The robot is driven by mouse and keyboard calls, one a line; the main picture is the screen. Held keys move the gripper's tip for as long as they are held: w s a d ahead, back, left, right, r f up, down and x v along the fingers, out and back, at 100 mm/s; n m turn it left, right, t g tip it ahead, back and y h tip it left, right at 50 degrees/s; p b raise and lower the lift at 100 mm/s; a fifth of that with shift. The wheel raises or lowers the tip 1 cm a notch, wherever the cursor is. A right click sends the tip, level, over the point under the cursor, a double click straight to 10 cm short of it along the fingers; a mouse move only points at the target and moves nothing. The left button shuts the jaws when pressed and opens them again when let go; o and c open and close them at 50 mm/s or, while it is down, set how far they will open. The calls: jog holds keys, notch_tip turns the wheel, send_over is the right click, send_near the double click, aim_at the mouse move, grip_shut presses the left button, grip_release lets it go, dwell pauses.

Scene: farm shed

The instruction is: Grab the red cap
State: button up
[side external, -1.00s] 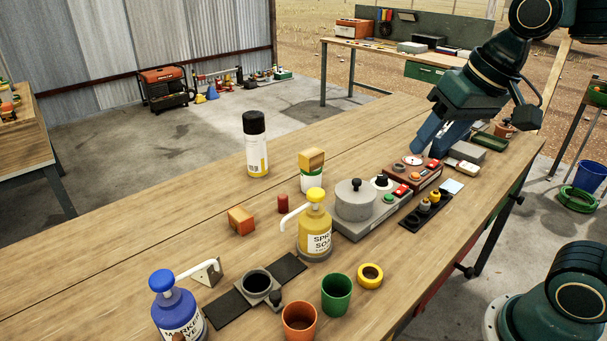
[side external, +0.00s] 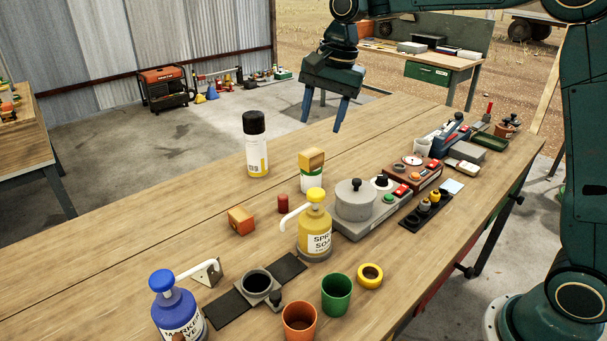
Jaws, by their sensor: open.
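A small red cap (side external: 283,204) stands on the wooden bench, between an orange-brown block (side external: 240,220) and the yellow pump bottle (side external: 314,228). My gripper (side external: 322,120) is open and empty, pointing down in the air over the far part of the bench. It is well apart from the cap, up and to the right of it in the picture. The cap is in clear view and nothing covers it.
A black-topped spray can (side external: 257,148) and a white-green container with a tan block on top (side external: 312,172) stand behind the cap. Grey equipment (side external: 355,212) is to the right. A blue pump bottle (side external: 177,308) and cups (side external: 336,294) are in front. The bench's left side is clear.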

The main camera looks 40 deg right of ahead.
jog(key=w+f+m+g, duration=0.1)
jog(key=w+f+m, duration=0.2)
jog(key=w+f, duration=0.35)
jog(key=m, duration=0.3)
send_over(283, 196)
jog(key=d, duration=0.2)
notch_tip(283, 196, down, 7)
jog(key=shift+w+a+r+g, duration=0.15)
jog(key=shift+r+g, duration=0.05)
jog(key=shift+g, duration=0.2)
jog(key=shift+a+f, duration=0.2)
jog(key=shift+f, duration=1.2)
jog(key=shift+a+f, duration=0.15)
jog(key=shift+f, duration=1.3)
jog(key=shift+a+f, duration=0.2)
jog(key=shift+f, duration=1.2)
jog(key=shift+f, duration=0.15)
jog(key=shift+a+f, duration=0.15)
jog(key=shift+f, duration=1.1)
jog(key=shift+a+f, duration=0.15)
jog(key=shift+f, duration=1.05)
jog(key=c, duration=1)
